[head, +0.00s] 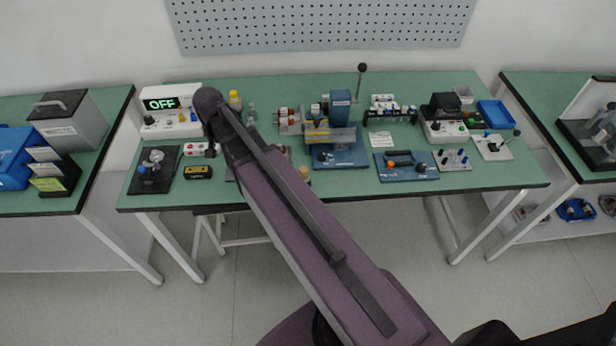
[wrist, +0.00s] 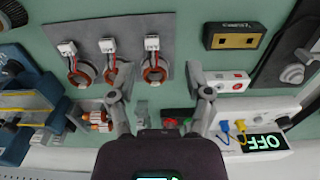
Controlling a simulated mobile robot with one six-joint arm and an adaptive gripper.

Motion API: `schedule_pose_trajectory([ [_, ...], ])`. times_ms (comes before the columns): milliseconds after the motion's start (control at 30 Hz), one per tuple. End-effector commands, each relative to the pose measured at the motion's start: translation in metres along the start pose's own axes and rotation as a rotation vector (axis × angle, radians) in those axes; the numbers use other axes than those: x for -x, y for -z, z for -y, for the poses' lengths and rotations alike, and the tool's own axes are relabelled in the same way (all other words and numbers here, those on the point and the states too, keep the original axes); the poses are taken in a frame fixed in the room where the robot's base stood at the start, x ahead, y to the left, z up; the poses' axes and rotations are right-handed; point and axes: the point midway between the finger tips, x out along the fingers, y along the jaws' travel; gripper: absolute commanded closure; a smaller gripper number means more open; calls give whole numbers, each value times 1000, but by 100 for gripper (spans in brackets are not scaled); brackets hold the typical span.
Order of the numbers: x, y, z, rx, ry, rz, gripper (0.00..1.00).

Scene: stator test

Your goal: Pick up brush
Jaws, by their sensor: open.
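My gripper (wrist: 158,78) shows in the wrist view with its two fingers spread apart and nothing held between them. It is above the green bench (wrist: 185,40), beside a grey mat (wrist: 115,28) with three copper-wound stators (wrist: 154,68) and white connectors. I cannot make out a brush for certain in either view. Small items lie beyond the fingers: a grey translucent piece (wrist: 143,108) and a dark red and green piece (wrist: 174,117), too small to identify. In the head view my arm covers part of the bench, and my gripper is hidden.
A white box with an OFF display (head: 172,112) stands at the bench's back left. A blue machine (head: 338,130) is mid-bench. A blue tray (head: 496,113) lies at the right. A black and yellow device (wrist: 234,37) lies near the mat. Side benches flank the main one.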

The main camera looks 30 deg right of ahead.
Motion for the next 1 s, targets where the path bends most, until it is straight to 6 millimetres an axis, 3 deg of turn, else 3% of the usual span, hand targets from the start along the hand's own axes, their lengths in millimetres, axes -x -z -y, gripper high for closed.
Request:
schedule_pose_trajectory([
  [667, 0, -6, -3, 21, 0, 0, 36],
  [1000, 0, -62, -35, 299, -1, 0, 36],
])
